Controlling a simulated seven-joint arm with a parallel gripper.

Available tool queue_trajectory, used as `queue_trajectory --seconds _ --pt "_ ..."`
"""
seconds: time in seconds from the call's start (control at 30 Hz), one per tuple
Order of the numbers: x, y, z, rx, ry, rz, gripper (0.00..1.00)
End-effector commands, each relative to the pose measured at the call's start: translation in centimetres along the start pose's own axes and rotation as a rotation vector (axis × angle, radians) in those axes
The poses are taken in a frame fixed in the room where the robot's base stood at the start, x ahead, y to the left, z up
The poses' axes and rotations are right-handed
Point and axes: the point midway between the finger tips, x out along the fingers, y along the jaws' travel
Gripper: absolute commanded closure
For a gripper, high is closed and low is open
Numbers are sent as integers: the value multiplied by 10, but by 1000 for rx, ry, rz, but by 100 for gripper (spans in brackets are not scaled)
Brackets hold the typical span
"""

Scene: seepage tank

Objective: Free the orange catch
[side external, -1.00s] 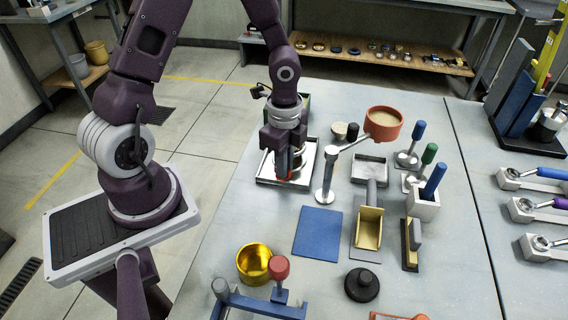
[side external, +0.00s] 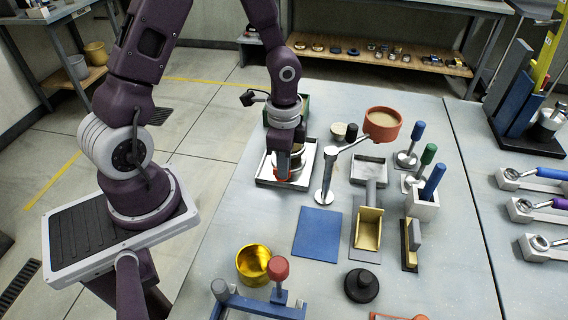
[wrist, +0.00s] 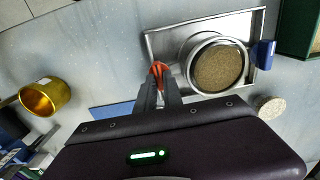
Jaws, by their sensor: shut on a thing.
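The orange catch (wrist: 158,70) is at the left side of a round metal vessel (wrist: 188,66) filled with tan grains. The vessel stands in a shallow metal tray (wrist: 160,42). My gripper (wrist: 157,84) is shut on the catch, its fingers hiding most of it. In the side view my gripper (side external: 284,172) points down over the tray (side external: 263,180), and a little orange of the catch (side external: 281,178) shows at the fingertips.
A metal post (side external: 326,185) carrying an orange bowl (side external: 382,124) stands close to the right of the tray. A blue mat (side external: 317,234) lies in front. A green-sided box (side external: 303,106) is behind the tray. A gold cup (side external: 253,262) stands nearer the front.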

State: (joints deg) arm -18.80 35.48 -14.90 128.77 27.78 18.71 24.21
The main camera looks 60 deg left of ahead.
Motion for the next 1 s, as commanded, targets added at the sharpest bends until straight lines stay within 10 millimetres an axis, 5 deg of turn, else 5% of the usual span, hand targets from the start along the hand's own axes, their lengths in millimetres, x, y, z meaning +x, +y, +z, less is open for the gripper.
queue_trajectory --seconds 0.2,0.23,0.33,0.67,1.0 --pt "0 -1 -1 -3 3 -2 100" --pt "0 -1 -1 -3 3 -2 83" --pt "0 -1 -1 -2 2 -2 67" --pt "-6 -1 -1 -2 3 -3 67" --pt "-66 -1 0 -4 3 -3 67"
